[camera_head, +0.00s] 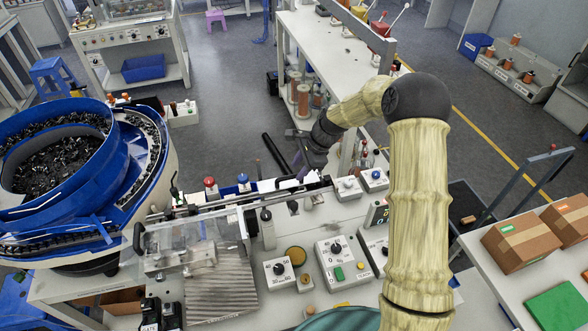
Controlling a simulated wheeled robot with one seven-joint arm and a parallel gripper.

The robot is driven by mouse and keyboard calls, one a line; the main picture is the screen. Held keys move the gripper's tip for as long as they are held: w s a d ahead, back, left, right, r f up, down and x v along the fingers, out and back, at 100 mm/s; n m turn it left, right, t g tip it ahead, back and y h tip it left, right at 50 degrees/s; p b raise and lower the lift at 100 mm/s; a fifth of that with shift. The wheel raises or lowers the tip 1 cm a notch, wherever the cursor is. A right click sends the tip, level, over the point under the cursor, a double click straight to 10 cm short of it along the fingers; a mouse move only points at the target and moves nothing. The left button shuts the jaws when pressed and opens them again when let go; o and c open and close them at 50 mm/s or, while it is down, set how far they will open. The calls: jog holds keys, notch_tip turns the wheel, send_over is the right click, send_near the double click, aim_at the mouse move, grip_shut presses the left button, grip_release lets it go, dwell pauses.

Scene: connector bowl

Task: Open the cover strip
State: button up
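A long narrow strip (238,203) runs over the linear track between the feeder bowl and the small station at the centre. I take it for the cover strip; it appears to lie down along the track, though its edges are hard to make out. My gripper (301,174) is at the right end of this track, close above it and next to a small white piece (284,184). My gripper is dark and seen from behind and above. Its fingertips are small and partly hidden, so I cannot tell whether they are open or touch anything.
The blue feeder bowl (112,165) with black parts stands left. A clear cover (190,238) with a black handle is in front of the track. Red (210,183) and blue (243,180) knobs rise behind it. Control boxes (343,262) stand in front. Cartons (535,238) are at right.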

aim_at(292, 176)
jog(key=shift+p+x, duration=0.35)
jog(key=shift+x, duration=1.35)
jog(key=shift+c, duration=0.3)
